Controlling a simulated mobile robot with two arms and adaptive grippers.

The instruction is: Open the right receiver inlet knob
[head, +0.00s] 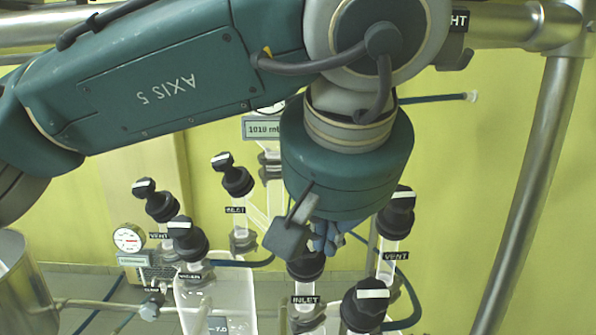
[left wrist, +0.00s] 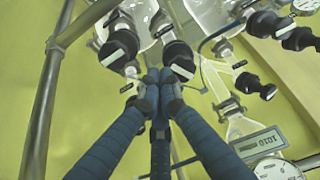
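The right inlet knob (head: 306,266) is black, above an INLET label, low in the head view and partly hidden by my left gripper. My left gripper (head: 326,240) hangs over it, pointing down. In the left wrist view, my left gripper's blue fingers (left wrist: 160,82) are drawn together at the tips, with no gap showing. A black knob with a white stripe (left wrist: 179,58) is right by the fingertips and seems to be the same inlet knob. I see nothing held, and cannot tell whether the tips touch the knob. My right gripper is out of view.
Around it stand a VENT knob (head: 397,212) to the right, another black knob (head: 365,304) nearer, and another INLET knob (head: 234,178) to the left. Glass vessels and hoses lie below. A metal frame post (head: 528,195) stands at the right.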

